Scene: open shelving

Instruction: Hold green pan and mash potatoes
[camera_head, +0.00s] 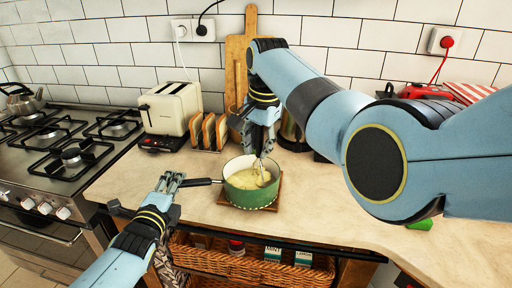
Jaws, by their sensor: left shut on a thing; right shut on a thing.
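A green pan (249,196) with a cream inside stands on a wooden board (277,196) on the counter. Pale yellow mashed potato (243,181) lies in it. Its dark handle (202,182) points left. My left gripper (177,181) is shut on the handle near its outer end. My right gripper (262,145) is above the pan, fingers down, shut on a metal masher (262,172). The masher's lower end is in the pan, at the potato. The masher's upper part is hidden by the gripper.
A toaster (171,108) and a toast rack (208,132) stand behind the pan. A gas stove (72,150) is at left. Wicker baskets (250,268) sit under the counter. A cutting board (238,65) leans on the wall.

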